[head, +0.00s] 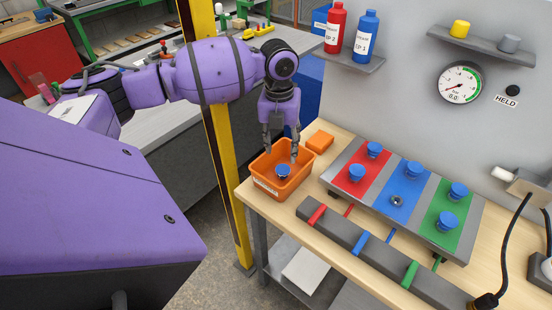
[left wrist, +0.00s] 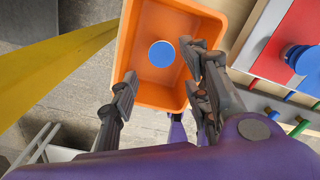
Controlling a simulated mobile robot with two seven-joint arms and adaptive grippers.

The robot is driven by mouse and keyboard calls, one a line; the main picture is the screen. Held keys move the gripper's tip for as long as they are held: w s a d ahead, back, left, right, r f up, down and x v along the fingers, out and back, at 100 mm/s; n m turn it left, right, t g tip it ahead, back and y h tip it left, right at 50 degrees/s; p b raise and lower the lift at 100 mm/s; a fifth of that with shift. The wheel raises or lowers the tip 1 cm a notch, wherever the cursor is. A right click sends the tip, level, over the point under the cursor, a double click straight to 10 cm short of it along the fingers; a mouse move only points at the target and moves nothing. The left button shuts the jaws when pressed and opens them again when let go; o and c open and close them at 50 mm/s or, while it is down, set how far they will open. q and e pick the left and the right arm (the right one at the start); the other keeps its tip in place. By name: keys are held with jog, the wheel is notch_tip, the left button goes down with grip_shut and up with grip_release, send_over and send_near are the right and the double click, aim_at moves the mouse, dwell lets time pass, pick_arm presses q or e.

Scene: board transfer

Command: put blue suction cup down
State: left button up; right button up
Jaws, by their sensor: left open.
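A blue suction cup (head: 283,171) sits inside the orange bin (head: 267,188) at the left end of the wooden table. It also shows in the left wrist view (left wrist: 162,54), near the middle of the bin floor. My left gripper (head: 282,150) is open, with its fingers pointing down at the bin. In the left wrist view its fingertips (left wrist: 160,68) are apart, one on each side below the cup, and nothing is between them. My right gripper is not in view.
Right of the bin is a board with red (head: 352,172), blue (head: 404,192) and green (head: 447,208) panels. Several blue suction cups stand on it. The blue panel shows a bare fitting (head: 397,201). An orange block (head: 320,141) lies behind the bin. A yellow post (head: 222,150) stands left of the table.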

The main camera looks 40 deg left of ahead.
pick_arm(q)
notch_tip(320, 180, up, 4)
jog(key=shift+s+a+p, duration=0.1)
jog(key=shift+p, duration=0.4)
jog(key=shift+s+f, duration=0.1)
